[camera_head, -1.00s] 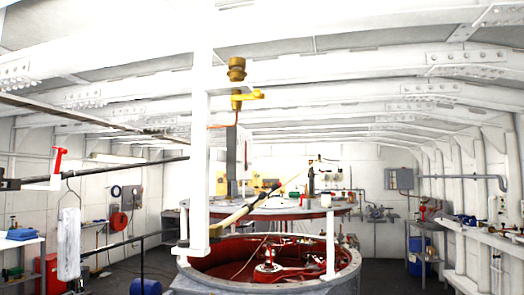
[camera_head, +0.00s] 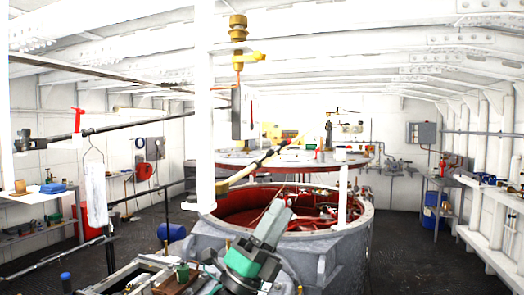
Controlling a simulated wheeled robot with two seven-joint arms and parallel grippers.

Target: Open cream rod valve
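A cream rod (camera_head: 240,176) slants up to the right from beside the white post, above the near edge of the round red-lined tank; it has a dark section partway along. I take it to be the cream rod valve, though its mounting is unclear. My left gripper (camera_head: 276,213), grey beyond a green band, rises from the bottom centre in front of the tank wall. It is below and right of the rod's low end and appears apart from it. Its fingertips are too small to read, so its opening is unclear. My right gripper is not in view.
The white post (camera_head: 205,110) stands left of the rod. A brass and yellow valve (camera_head: 249,57) is high beside it. The tank rim (camera_head: 365,225) and a white upright (camera_head: 342,195) bound the right. Dark floor (camera_head: 415,260) is open at right.

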